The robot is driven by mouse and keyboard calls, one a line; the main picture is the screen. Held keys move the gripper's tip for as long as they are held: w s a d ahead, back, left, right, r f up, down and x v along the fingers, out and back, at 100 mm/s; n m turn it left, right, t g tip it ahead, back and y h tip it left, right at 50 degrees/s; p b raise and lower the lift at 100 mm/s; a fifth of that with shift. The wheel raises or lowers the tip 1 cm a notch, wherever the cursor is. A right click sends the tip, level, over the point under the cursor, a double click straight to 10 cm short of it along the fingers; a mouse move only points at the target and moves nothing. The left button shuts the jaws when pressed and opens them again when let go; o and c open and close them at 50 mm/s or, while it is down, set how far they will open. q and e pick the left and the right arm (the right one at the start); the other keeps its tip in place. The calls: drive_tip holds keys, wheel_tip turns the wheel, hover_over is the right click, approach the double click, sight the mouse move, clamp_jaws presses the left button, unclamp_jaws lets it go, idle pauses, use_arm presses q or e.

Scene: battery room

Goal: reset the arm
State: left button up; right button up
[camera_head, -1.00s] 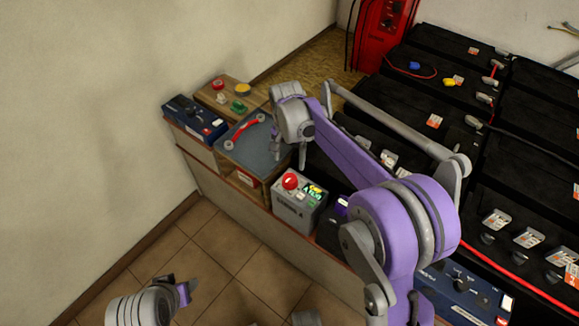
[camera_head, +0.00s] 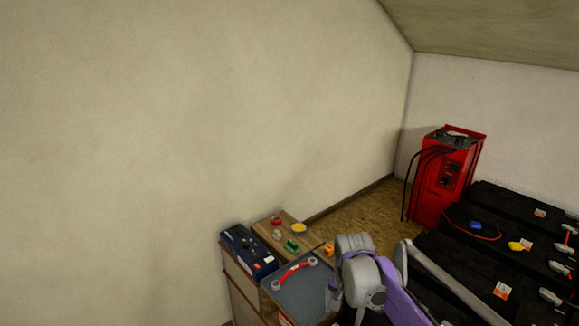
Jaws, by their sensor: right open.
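My right arm, purple and grey, comes in from the lower right. Its right gripper (camera_head: 347,306) points down at the right edge of a blue-grey tray (camera_head: 310,303), and its jaws are open. I see nothing held between them, but the hand hides part of that spot and I cannot tell whether it touches the tray. My left gripper is out of the picture.
Behind the tray a wooden board holds a red (camera_head: 276,219), a yellow (camera_head: 299,229) and a green piece (camera_head: 291,245). A dark blue box (camera_head: 247,248) stands to its left. A red cabinet (camera_head: 448,180) and black battery blocks (camera_head: 486,243) are at right. A bare wall fills the left.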

drive_tip(key=s+d+r+n+t+p, duration=0.1)
drive_tip(key=s+r+n+t+p, duration=0.1)
drive_tip(key=s, duration=1)
drive_tip(key=s+d+r+n+t+p, duration=0.2)
drive_tip(key=s+r+n+p, duration=0.3)
drive_tip(key=s, duration=0.7)
drive_tip(key=shift+s+t+p, duration=0.15)
drive_tip(key=shift+t+p, duration=0.35)
drive_tip(key=shift+p, duration=0.1)
